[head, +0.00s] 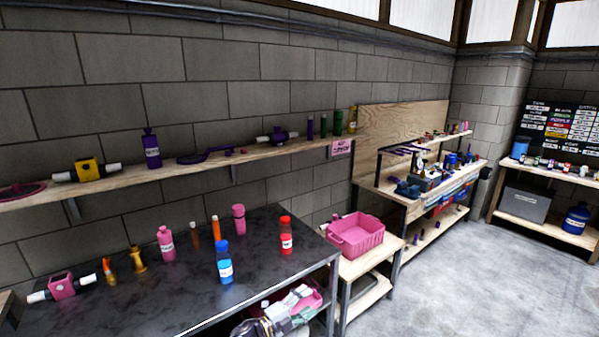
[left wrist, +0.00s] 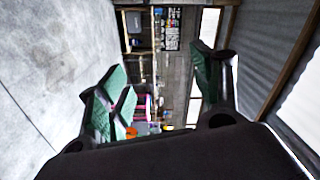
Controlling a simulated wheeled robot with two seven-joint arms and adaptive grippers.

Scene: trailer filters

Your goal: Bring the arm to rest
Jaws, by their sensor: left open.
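My right gripper is in neither view.
A dark workbench (head: 120,285) holds several bottles, including a blue one (head: 224,265) and a red one (head: 286,238). A pink crate (head: 357,236) stands on a low wooden table. A wall shelf (head: 110,185) runs above. Grey floor (head: 460,285) is clear at right.

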